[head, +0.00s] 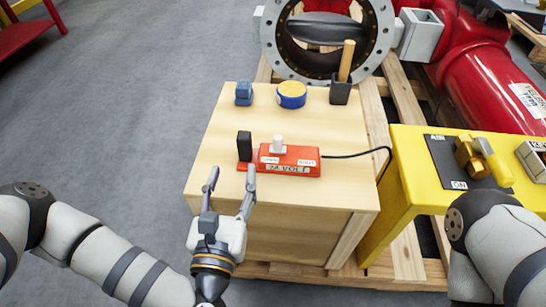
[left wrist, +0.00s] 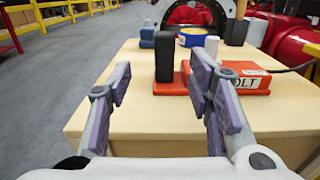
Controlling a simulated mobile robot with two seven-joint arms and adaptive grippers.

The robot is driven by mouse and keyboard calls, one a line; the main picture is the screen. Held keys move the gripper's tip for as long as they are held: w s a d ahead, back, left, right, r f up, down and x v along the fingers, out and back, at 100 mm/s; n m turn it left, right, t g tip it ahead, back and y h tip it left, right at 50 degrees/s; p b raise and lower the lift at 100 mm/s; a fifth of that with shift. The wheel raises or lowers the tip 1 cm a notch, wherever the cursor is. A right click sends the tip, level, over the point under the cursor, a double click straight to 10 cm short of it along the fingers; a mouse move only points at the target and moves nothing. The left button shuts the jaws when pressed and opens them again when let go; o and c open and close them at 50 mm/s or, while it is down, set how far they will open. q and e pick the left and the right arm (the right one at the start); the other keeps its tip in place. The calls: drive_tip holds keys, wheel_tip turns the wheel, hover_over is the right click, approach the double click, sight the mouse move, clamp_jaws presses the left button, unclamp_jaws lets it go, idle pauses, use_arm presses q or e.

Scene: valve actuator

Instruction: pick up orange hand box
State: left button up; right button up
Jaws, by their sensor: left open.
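The orange hand box (head: 293,161) lies on the wooden crate table, with a white knob on top, white labels and a "VOLT" marking. A black upright block (head: 244,146) stands at its left end, and a black cable leaves its right end. My left gripper (head: 231,177) is open and empty at the table's front edge, short of the box and to its left. In the left wrist view the orange box (left wrist: 252,84) shows behind and right of the right finger, which hides part of it. The black block (left wrist: 164,58) shows between the open fingers. My right gripper is not visible.
On the wooden table (head: 220,120) stand a blue block (head: 244,93), a blue and yellow round tin (head: 292,95) and a black holder with a wooden handle (head: 343,80). A yellow stand (head: 408,170) is to the right. A large flanged valve (head: 328,40) is behind.

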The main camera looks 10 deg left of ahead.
sight(243, 147)
use_arm(q)
drive_tip(key=w, duration=1)
drive_tip(key=shift+d, duration=0.3)
clamp_jaws()
